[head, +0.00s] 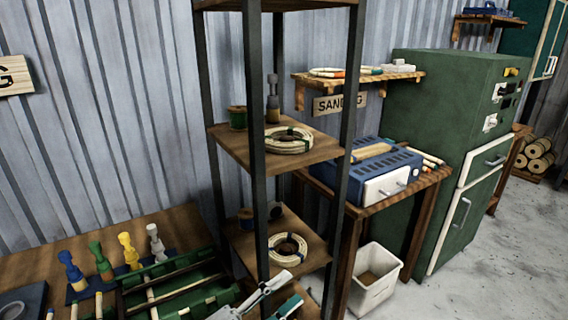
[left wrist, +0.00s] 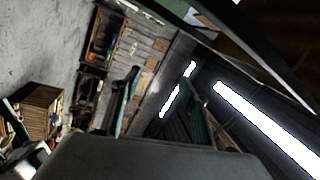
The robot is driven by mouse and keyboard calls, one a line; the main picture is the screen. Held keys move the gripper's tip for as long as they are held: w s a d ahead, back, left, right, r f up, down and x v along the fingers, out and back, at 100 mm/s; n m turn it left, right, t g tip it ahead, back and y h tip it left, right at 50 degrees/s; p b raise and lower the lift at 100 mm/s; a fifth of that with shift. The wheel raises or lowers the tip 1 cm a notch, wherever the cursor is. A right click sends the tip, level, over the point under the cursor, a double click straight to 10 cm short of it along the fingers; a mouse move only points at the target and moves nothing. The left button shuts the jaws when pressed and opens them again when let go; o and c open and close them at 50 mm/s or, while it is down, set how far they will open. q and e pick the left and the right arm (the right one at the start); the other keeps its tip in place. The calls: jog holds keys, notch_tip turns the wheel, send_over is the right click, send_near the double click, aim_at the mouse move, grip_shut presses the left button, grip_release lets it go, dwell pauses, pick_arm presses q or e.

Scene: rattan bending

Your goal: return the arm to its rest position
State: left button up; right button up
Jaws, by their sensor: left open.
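My left gripper (head: 291,286) shows at the bottom middle of the head view, just in front of the tall shelf rack. Its light grey and green fingers are apart, with nothing seen between them. In the left wrist view, the left gripper (left wrist: 160,95) has two dark green fingers, spread and empty. That view looks tilted towards the wall and ceiling lights (left wrist: 265,130). My right gripper is not in view.
The shelf rack (head: 256,150) holds rattan coils (head: 288,141). Clear floor (head: 480,280) lies at right.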

pick_arm(q)
jog(key=s+a+f+n+t+y, duration=0.35)
jog(key=a+f+n+y, duration=0.65)
jog(key=a+f+n, duration=0.45)
jog(key=s+a+f+n+g+y, duration=0.4)
jog(key=s+a+f+n, duration=0.3)
jog(key=s+f, duration=0.5)
jog(key=shift+f+g, duration=0.45)
jog(key=shift+f, duration=0.05)
